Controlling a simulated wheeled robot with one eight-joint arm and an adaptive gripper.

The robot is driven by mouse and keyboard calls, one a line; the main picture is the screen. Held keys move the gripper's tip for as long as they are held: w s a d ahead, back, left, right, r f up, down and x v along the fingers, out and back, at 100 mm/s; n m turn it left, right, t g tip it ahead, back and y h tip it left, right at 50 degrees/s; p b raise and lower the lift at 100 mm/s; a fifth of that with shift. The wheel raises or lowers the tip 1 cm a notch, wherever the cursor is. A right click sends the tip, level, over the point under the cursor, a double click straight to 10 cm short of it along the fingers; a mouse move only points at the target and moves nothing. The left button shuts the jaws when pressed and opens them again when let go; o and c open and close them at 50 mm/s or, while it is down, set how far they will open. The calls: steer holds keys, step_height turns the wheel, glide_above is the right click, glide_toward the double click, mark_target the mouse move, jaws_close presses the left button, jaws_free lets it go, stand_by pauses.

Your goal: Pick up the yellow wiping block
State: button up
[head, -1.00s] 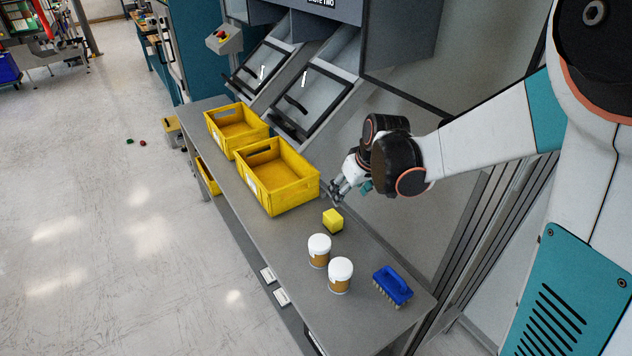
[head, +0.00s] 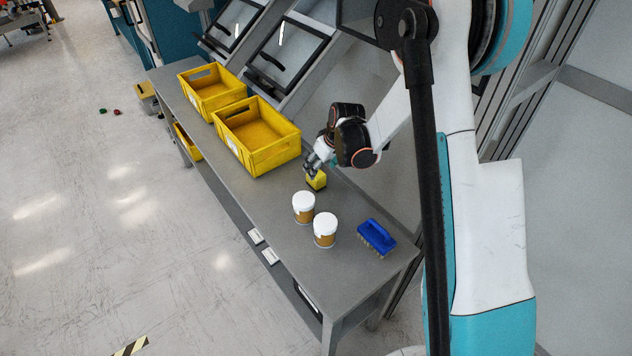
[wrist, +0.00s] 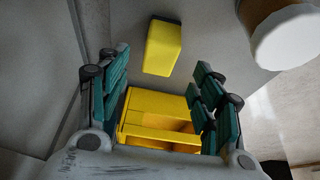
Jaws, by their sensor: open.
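The yellow wiping block (head: 317,182) sits on the grey workbench, between the nearer yellow bin and the white-lidded cups. My gripper (head: 313,167) is over it in the head view, its fingers overlapping the block's upper edge. In the wrist view the block (wrist: 162,48) lies just beyond the fingertips, roughly centred between them. My gripper (wrist: 162,72) is open there, with its teal finger pads apart and nothing between them. I cannot tell whether a finger touches the block.
Two white-lidded cups (head: 304,208) (head: 325,230) stand close to the block. One cup (wrist: 285,35) shows at the wrist view's upper right. A blue brush (head: 376,237) lies towards the bench's near end. Two yellow bins (head: 258,135) (head: 211,90) stand farther along the workbench (head: 290,262).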

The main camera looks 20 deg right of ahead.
mark_target(316, 178)
steer(key=shift+b+x, duration=1.3)
steer(key=shift+x, duration=2.15)
steer(key=shift+d, duration=0.1)
steer(key=shift+c, duration=0.2)
steer(key=c, duration=0.9)
